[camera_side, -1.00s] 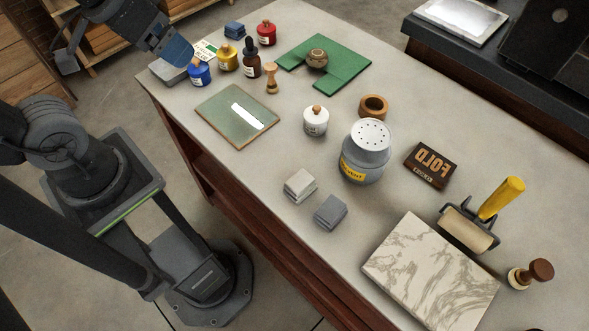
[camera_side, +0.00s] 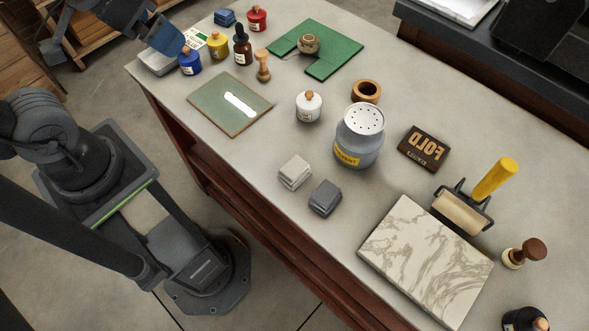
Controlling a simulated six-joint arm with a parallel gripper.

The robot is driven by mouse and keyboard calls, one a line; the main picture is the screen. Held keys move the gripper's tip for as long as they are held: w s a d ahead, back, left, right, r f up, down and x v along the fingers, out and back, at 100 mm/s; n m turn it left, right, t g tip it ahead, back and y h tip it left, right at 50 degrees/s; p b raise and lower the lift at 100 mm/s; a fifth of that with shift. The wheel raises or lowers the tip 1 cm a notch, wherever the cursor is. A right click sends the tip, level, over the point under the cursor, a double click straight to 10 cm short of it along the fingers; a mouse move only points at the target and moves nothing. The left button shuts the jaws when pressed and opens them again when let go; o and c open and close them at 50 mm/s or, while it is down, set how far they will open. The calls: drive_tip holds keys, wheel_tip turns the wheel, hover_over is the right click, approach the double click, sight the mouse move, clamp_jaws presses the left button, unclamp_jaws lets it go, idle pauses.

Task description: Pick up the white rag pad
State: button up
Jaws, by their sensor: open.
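The white rag pad (camera_side: 294,172) is a small folded off-white block lying flat on the grey bench top, near the front edge. A dark grey pad (camera_side: 325,197) of similar shape lies just to its lower right, with a small gap between them. My gripper (camera_side: 166,42) is at the upper left of the view, over the far left end of the bench. It is well away from the white pad and holds nothing that I can see. Its fingers are partly hidden by its own body.
A grey solvent can (camera_side: 359,140) stands right of the pads, with a white jar (camera_side: 309,106) behind them. A marbled slab (camera_side: 428,258) lies at the lower right, near a yellow-handled roller (camera_side: 462,212). Ink bottles (camera_side: 219,45) crowd near my gripper. Bare bench surrounds the white pad.

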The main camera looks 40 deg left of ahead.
drive_tip(key=m+g, duration=0.6)
drive_tip(key=m, duration=1.2)
hover_over(295, 168)
wheel_tip(295, 168, down, 15)
drive_tip(key=f, duration=0.7)
drive_tip(key=shift+s+d+f, duration=0.25)
drive_tip(key=shift+s+f, duration=0.05)
drive_tip(key=shift+s, duration=0.05)
drive_tip(key=shift+w+a+f, duration=0.15)
drive_tip(key=shift+f, duration=1.45)
drive_tip(key=shift+w+a+f, duration=0.1)
drive_tip(key=shift+w+f, duration=0.05)
drive_tip(key=shift+f, duration=1.4)
drive_tip(key=shift+c, duration=0.4)
drive_tip(key=c, duration=0.9)
